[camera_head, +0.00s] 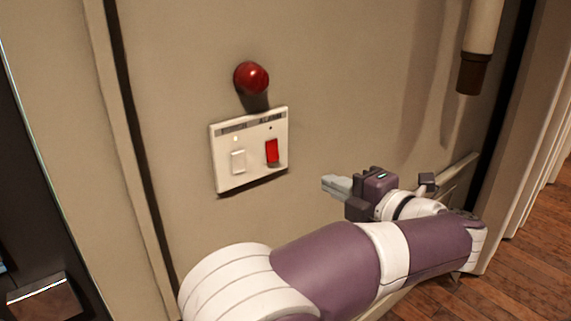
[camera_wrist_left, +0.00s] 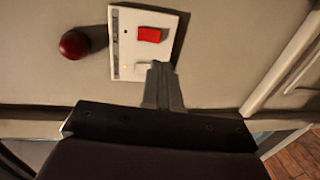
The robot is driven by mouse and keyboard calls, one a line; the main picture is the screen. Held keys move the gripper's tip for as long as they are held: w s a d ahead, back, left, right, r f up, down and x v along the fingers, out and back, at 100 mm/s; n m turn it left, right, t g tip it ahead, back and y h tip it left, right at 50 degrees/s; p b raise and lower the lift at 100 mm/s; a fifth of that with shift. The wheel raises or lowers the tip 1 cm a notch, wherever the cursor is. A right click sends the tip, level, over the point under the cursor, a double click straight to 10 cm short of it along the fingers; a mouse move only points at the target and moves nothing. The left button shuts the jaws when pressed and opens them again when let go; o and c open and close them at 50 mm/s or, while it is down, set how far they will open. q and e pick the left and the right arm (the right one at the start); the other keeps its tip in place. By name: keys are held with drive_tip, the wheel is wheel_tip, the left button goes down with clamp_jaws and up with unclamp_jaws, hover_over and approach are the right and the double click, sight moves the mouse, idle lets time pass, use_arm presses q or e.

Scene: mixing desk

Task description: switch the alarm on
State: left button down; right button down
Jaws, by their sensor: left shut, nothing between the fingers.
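A white switch plate (camera_head: 251,176) is fixed on the beige wall, with a red rocker switch (camera_head: 272,151) on its right and a white rocker switch (camera_head: 238,161) on its left. A red dome (camera_head: 251,77) sits on the wall just above the plate. My left gripper (camera_head: 328,184) is shut and empty, to the right of the plate and apart from it in the head view. In the left wrist view, the shut fingers (camera_wrist_left: 160,70) overlap the plate's edge near the white switch, and the red switch (camera_wrist_left: 150,34) shows clear of them. My right gripper is not in view.
A white and brown cylinder (camera_head: 472,70) hangs at the upper right. A metal door handle (camera_head: 455,172) stands out behind my left wrist. A dark surface (camera_head: 35,200) lies at the left edge.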

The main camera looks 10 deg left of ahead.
sight(274, 160)
use_arm(q)
drive_tip(key=shift+s+a+r, duration=0.1)
drive_tip(key=shift+s, duration=0.1)
drive_tip(key=p+x, duration=0.1)
drive_tip(key=x, duration=1.3)
drive_tip(key=shift+s+a+r, duration=0.15)
drive_tip(key=shift+s+a, duration=0.05)
drive_tip(key=shift+w+a, duration=0.15)
drive_tip(key=shift+a, duration=0.05)
drive_tip(key=shift+f, duration=0.2)
